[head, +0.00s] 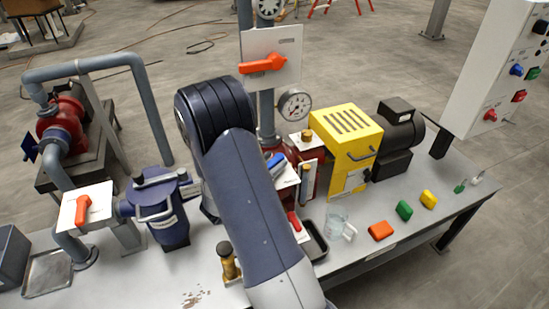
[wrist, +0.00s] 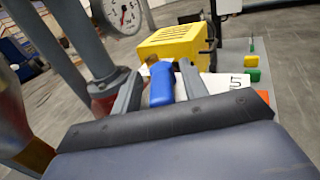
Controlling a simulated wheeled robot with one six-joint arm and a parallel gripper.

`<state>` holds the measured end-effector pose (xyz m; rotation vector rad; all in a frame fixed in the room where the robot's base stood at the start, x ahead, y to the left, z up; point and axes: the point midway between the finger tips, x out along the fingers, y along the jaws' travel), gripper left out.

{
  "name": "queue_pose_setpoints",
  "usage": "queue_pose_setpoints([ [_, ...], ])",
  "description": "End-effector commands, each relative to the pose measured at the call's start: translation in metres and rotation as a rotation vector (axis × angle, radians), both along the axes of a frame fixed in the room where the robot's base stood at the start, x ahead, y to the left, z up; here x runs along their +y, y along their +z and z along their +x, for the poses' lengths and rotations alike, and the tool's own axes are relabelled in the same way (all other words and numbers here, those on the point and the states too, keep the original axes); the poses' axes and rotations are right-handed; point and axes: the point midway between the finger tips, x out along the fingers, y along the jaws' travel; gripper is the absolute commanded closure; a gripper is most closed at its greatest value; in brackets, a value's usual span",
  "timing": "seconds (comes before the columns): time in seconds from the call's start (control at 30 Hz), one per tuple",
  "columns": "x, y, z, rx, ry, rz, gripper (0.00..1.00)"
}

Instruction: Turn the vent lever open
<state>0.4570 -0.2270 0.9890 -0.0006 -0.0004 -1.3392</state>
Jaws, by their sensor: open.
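A blue lever handle (head: 277,160) shows beside my arm in the head view, over a white plate (head: 287,178). In the wrist view the blue handle (wrist: 161,86) stands between the two fingers of my gripper (wrist: 159,70). My gripper is open, with a finger on each side of the handle; I cannot tell whether either touches it. In the head view my arm hides the gripper. Orange levers sit on a white plate at the top (head: 262,65) and at the left (head: 83,209). No label legibly marks the vent lever.
A yellow louvred box (head: 346,140) and black motor (head: 397,135) stand to the right, and a pressure gauge (head: 294,104) behind. A blue vessel (head: 163,215) stands left.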

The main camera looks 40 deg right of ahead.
Motion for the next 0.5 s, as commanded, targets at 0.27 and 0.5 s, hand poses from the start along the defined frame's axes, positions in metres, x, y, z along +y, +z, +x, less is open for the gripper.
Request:
queue_pose_setpoints([
  [0.27, -0.0115, -0.0004, 0.0025, 0.000, 0.001, 0.001, 0.58],
  [0.5, -0.0113, -0.0005, 0.0025, 0.000, 0.000, 0.001, 0.62],
])
